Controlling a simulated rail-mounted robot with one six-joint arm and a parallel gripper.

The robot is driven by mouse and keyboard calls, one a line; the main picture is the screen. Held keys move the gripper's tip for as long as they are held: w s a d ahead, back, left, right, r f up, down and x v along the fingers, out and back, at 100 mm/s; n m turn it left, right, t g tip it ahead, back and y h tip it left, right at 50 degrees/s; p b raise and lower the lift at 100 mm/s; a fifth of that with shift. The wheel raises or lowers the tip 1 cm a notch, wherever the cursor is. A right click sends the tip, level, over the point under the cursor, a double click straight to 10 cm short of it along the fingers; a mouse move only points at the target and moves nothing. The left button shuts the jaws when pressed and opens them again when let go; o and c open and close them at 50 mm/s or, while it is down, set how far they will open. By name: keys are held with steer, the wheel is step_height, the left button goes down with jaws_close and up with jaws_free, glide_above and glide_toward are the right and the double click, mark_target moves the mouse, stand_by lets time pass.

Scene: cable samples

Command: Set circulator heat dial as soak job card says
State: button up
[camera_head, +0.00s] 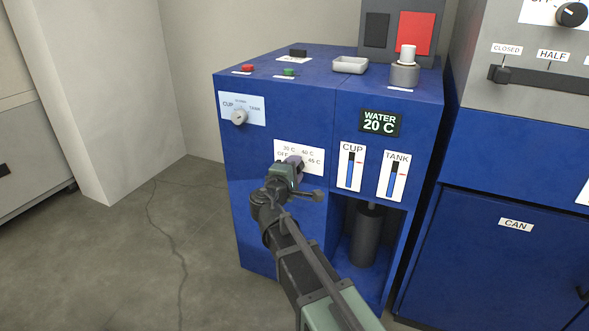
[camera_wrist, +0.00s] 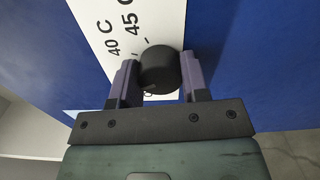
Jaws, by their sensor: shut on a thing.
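The blue circulator cabinet (camera_head: 270,125) stands ahead of me in the head view. Its heat dial plate (camera_head: 287,152) is white and shows 30 C, 40 C, 45 C and OFF; the rest is hidden behind my gripper. My gripper (camera_head: 291,164) is at this plate. In the wrist view, my gripper (camera_wrist: 160,85) is shut on the round black heat dial (camera_wrist: 159,68), one finger on each side. The 40 C and 45 C marks show on the dial plate (camera_wrist: 105,28) beside it. The dial's pointer is hidden, so I cannot tell its setting. The soak job card is not readable here.
The cabinet has a CUP/TANK selector knob (camera_head: 239,117), a green button (camera_head: 289,72), a red button (camera_head: 247,68) and a display (camera_head: 380,123) reading WATER 20 C. CUP (camera_head: 351,165) and TANK (camera_head: 393,176) gauges are right of my gripper. Floor at left is clear.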

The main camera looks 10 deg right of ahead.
stand_by(0.4)
steer(key=o, duration=0.9)
steer(key=v, duration=1.1)
